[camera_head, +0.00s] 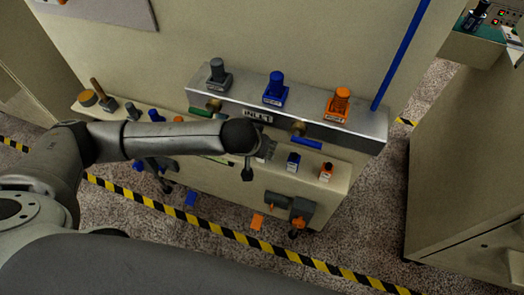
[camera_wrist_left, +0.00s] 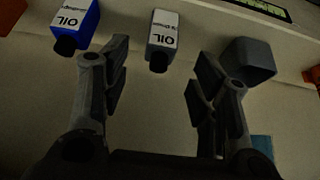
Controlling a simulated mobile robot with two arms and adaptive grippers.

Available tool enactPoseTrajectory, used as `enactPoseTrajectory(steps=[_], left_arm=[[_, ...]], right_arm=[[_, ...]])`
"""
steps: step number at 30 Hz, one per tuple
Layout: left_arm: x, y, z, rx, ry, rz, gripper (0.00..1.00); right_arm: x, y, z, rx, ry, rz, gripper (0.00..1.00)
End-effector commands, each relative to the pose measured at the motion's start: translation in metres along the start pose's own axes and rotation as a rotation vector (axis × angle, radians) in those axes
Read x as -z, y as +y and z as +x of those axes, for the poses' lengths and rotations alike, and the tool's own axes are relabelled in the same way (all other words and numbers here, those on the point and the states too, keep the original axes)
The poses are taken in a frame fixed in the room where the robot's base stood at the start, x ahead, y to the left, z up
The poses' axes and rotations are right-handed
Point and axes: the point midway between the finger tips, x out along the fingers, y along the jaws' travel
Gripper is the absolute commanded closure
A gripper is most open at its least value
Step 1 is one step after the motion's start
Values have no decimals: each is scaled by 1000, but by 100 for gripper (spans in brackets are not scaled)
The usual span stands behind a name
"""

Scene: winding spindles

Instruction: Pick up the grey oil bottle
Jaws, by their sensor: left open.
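The grey oil bottle (camera_wrist_left: 161,38) shows in the left wrist view with a white label and a dark cap. It lies ahead of my left gripper (camera_wrist_left: 161,82), in line with the gap between the spread fingers, and nothing is held. In the head view my left gripper (camera_head: 249,168) is at the lower shelf of the machine. The grey bottle (camera_head: 268,149) is mostly hidden behind it there. My right gripper is not in view.
A blue oil bottle (camera_head: 293,162) and an orange bottle (camera_head: 326,171) stand to the right on the lower shelf (camera_head: 312,187). The upper ledge (camera_head: 365,137) carries grey, blue and orange spindles. A dark grey block (camera_wrist_left: 248,62) is near one finger in the wrist view.

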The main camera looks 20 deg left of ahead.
Motion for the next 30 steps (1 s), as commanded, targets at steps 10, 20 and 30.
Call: enactPoseTrajectory(steps=[10, 20, 30], left_arm=[[1, 0, 34, 1, 0, 1, 45], [0, 0, 57, -1, 1, 1, 45], [0, 0, 56, -1, 1, 1, 66]], right_arm=[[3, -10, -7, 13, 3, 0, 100], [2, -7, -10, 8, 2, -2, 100], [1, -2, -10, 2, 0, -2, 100]])
